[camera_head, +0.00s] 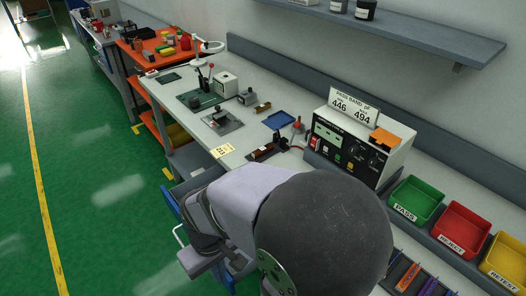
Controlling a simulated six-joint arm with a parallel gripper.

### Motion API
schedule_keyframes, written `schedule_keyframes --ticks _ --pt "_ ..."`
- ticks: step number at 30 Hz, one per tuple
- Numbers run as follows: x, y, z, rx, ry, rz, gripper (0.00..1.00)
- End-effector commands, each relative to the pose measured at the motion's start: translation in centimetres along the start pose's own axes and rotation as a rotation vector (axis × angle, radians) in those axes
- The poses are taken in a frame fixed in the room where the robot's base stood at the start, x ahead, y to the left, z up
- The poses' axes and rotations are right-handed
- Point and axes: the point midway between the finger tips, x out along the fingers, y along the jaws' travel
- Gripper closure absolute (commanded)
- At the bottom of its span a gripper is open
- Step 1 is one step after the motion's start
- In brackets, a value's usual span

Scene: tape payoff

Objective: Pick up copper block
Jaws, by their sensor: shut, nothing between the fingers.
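No block can be named for certain as the copper block. A small brass-brown block (263,107) lies on the grey-white bench, left of the blue tray (279,120). A dark fixture with a reddish-brown part (264,152) sits nearer, in front of the meter. My arm fills the lower middle of the view, with a large dark round joint and a pale link. I cannot make out my gripper's fingers, so its place relative to the blocks is not shown.
A meter box (360,145) with a number sign stands at the back of the bench. Green (416,201), red (463,228) and yellow (505,262) bins line the right. A lever press (203,92) and a dark plate fixture (221,121) stand farther left. A shelf (420,30) hangs above.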

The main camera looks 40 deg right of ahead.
Motion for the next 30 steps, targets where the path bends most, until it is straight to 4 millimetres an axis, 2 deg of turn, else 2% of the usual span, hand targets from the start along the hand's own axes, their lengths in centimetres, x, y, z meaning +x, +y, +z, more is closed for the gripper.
schedule_keyframes --ticks 5,6,11,19,23,26,30 --pt "0.0 0.0 0.0 0.000 0.000 0.000 1.00" --pt "0.0 0.0 0.0 0.000 0.000 0.000 0.98" --pt "0.0 0.0 0.0 0.000 0.000 0.000 0.61" --pt "0.0 0.0 0.0 -0.001 0.000 0.001 0.61" --pt "0.1 0.5 -0.6 -0.037 -0.008 0.017 0.61" --pt "0.3 1.6 -2.1 -0.119 -0.022 0.056 0.61" --pt "0.9 4.8 -5.7 -0.325 -0.073 0.158 0.61"
